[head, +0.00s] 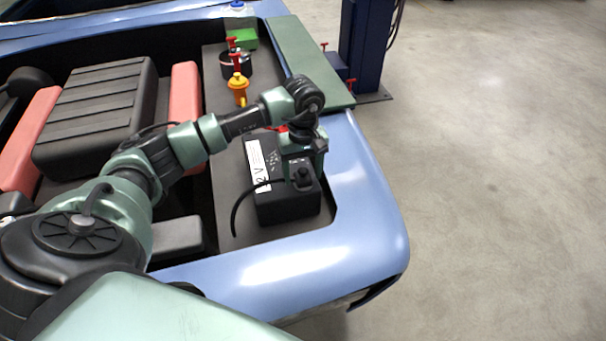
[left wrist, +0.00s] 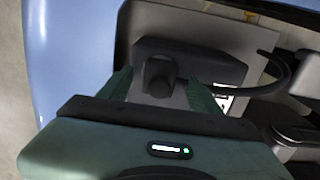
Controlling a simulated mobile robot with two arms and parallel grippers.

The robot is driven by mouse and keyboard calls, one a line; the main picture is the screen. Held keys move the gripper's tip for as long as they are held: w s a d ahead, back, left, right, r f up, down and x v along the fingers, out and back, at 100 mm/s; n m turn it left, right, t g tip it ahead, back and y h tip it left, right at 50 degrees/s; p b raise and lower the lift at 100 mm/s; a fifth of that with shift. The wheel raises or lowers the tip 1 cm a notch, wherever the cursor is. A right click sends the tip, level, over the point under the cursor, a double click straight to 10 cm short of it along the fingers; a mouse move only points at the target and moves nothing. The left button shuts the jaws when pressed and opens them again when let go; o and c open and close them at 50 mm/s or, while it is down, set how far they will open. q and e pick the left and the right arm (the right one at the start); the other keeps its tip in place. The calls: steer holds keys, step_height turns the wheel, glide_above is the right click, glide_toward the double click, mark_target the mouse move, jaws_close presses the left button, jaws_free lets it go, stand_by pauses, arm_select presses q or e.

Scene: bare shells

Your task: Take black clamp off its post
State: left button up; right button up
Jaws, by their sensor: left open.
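A black battery (head: 285,207) with a white label sits in the bay of the blue car body. The black clamp (head: 302,178) is on its near top, with a black cable (head: 243,205) curving off to the left. My left gripper (head: 301,160) points down over the clamp. In the left wrist view the clamp (left wrist: 160,76) shows between the two green fingers of the open gripper (left wrist: 162,92). I cannot tell whether the fingers touch it. The post under the clamp is hidden. A bit of red (head: 276,128) shows behind my wrist. My right gripper is not in view.
An orange-yellow item (head: 238,90), a dark round container (head: 235,62) with red on top and a green box (head: 243,39) stand farther back in the bay. The blue body rim (head: 365,190) borders the battery on the right. Open floor lies beyond.

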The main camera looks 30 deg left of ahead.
arm_select(q)
steer(key=c, duration=1.3)
jaws_close()
steer(key=shift+w+r, duration=0.1)
